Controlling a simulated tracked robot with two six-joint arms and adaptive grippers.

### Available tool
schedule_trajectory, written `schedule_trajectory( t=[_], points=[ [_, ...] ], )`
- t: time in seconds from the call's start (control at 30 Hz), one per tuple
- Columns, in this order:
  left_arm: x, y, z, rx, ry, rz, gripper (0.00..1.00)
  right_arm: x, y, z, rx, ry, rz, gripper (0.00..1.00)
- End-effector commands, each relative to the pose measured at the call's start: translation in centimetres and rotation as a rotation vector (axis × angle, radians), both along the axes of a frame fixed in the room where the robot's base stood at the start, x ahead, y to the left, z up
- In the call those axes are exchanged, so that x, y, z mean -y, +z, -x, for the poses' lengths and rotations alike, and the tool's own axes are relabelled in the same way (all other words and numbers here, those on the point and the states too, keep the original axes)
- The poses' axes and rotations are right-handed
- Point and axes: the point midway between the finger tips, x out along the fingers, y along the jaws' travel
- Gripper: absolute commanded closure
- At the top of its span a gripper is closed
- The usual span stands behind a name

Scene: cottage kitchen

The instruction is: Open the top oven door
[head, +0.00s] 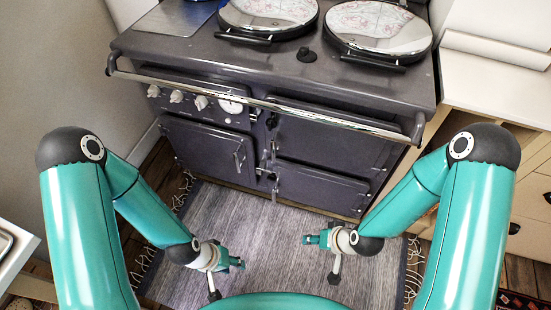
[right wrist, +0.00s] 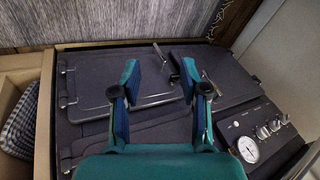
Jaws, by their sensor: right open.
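The top oven door (head: 328,143) is the upper right door on the front of the dark grey range cooker (head: 185,45), below the rail. It looks shut. In the right wrist view the cooker front appears upside down, and the top oven door (right wrist: 145,133) is partly hidden behind my gripper. My right gripper (head: 309,239) hangs over the rug, in front of and below the doors, touching nothing. Its fingers (right wrist: 160,80) are apart and empty in the wrist view. My left gripper (head: 240,263) hangs to the left of it, also clear of the cooker; its fingers are too small to read.
A steel rail (head: 270,106) runs across the cooker front above the doors. A lower right door (head: 318,187) and a left door (head: 200,139) look shut. A striped rug (head: 240,215) covers the floor. Cream drawers (head: 530,195) stand at the right.

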Motion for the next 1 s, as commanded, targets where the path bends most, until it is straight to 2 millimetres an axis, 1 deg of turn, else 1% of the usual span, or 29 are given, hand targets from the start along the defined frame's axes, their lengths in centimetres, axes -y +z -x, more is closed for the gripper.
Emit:
schedule_trajectory(
  t=[0.03,0.07,0.1,0.17,0.2,0.27,0.3,0.37,0.4,0.5,0.6,0.7,0.83,1.0],
  points=[
    [0.0,-4.0,0.0,-0.001,0.001,0.0,0.6,0.1,-2.9,-2.2,0.088,0.016,0.0,0.56],
    [0.0,-5.3,0.0,-0.001,0.001,0.0,0.6,0.2,-3.5,-3.5,0.142,0.028,-0.002,0.56],
    [0.0,-7.0,0.0,-0.001,0.001,0.0,0.6,0.2,-4.2,-5.2,0.218,0.045,-0.004,0.56],
    [0.0,-9.5,0.0,-0.001,0.001,0.0,0.6,0.1,-4.9,-7.8,0.335,0.071,-0.007,0.56],
    [0.0,-11.2,0.0,-0.001,0.001,0.0,0.6,0.1,-5.1,-9.4,0.416,0.089,-0.011,0.56],
    [0.0,-13.6,0.0,-0.001,0.001,0.0,0.6,0.0,-5.3,-11.6,0.532,0.117,-0.016,0.56],
    [0.0,-15.3,0.0,-0.001,0.001,0.0,0.6,-0.1,-5.3,-12.9,0.61,0.136,-0.021,0.56],
    [0.0,-17.7,0.0,-0.001,0.001,0.0,0.6,-0.3,-5.2,-14.6,0.725,0.164,-0.028,0.56],
    [0.0,-19.3,0.0,-0.001,0.001,0.0,0.6,-0.5,-5.1,-15.6,0.8,0.183,-0.034,0.56],
    [0.0,-22.8,0.0,-0.001,0.001,0.0,0.6,-0.9,-4.3,-17.4,0.973,0.231,-0.049,0.56],
    [0.0,-25.5,0.0,-0.001,0.001,0.0,0.6,-1.3,-3.4,-18.4,1.117,0.273,-0.066,0.56],
    [0.0,-27.4,0.0,0.0,0.001,0.0,0.6,-1.6,-2.5,-18.8,1.222,0.306,-0.081,0.56],
    [0.0,-28.5,0.0,0.0,0.001,0.0,0.6,-1.9,-1.5,-18.9,1.302,0.333,-0.094,0.56],
    [0.0,-28.8,0.0,0.0,0.001,0.0,0.6,-2.5,-0.9,-19.5,1.329,0.344,-0.099,0.56]
  ],
)
